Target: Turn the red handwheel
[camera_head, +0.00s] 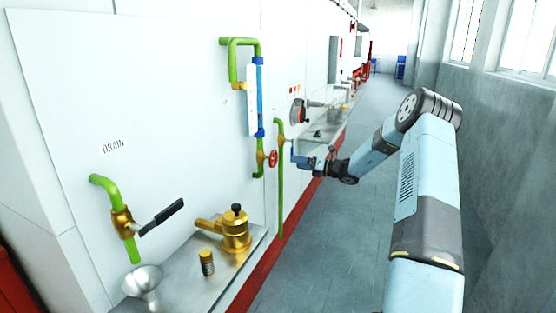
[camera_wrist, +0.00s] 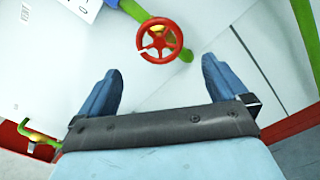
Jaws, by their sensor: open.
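The red handwheel (camera_head: 273,158) sits on a valve of the green pipe at the wall, below the blue sight-glass frame. The handwheel appears beyond the fingertips, with no contact visible. In the head view my gripper (camera_head: 297,159) is small, just right of the handwheel, and its fingers are hard to make out.
A vertical green pipe (camera_head: 280,190) stands close beside the handwheel. Left of it are a drain valve with a black lever (camera_head: 160,217), a funnel (camera_head: 142,283) and a brass fitting (camera_head: 236,232) on a steel counter. The corridor floor (camera_head: 335,215) to the right is clear.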

